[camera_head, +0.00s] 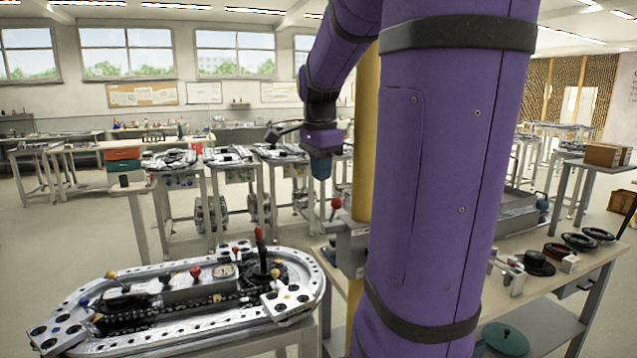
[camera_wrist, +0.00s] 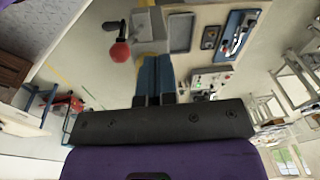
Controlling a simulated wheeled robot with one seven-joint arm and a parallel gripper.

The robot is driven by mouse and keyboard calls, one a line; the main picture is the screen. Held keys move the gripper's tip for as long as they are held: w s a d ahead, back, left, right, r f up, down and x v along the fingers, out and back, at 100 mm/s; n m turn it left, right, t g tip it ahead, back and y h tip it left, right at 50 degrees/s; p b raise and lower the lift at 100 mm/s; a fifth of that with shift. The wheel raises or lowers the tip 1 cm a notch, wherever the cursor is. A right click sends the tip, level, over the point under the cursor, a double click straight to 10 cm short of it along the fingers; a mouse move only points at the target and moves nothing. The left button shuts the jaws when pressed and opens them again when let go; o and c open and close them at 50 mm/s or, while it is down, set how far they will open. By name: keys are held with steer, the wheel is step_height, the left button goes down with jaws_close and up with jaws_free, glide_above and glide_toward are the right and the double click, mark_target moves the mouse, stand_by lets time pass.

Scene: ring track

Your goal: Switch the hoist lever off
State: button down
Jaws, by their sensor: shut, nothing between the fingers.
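The hoist lever shows as a red ball knob (camera_head: 336,203) on a short dark stem, rising from a grey bracket (camera_head: 350,247) on the yellow post (camera_head: 366,130). In the wrist view the red knob (camera_wrist: 120,52) is just left of my fingertips, with the grey bracket (camera_wrist: 150,25) beyond. My gripper (camera_head: 321,176) hangs pointing down, above and slightly left of the knob, apart from it. Its blue fingers (camera_wrist: 155,62) are together and empty in the wrist view. My purple arm hides part of the post and bracket area.
A ring track (camera_head: 180,310) with red and yellow knobs and a tall red-handled lever (camera_head: 259,240) lies at lower left. A bench (camera_head: 560,275) with black rings is at right. My arm hides the middle. Open floor (camera_head: 60,220) lies at left.

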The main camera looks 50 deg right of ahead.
step_height(320, 180, up, 9)
steer(key=s+a, duration=0.1)
steer(key=shift+s+a+r, duration=0.2)
steer(key=shift+a, duration=0.1)
steer(key=s+a+f+n+t, duration=0.2)
steer(key=a+f+n, duration=0.4)
steer(key=a+n, duration=0.5)
steer(key=s+a+f+n+t+y, duration=0.1)
steer(key=s+a+f+n+t, duration=0.2)
steer(key=a+n, duration=0.9)
step_height(320, 180, down, 3)
steer(key=shift+s+a, duration=0.6)
steer(key=shift+s, duration=0.65)
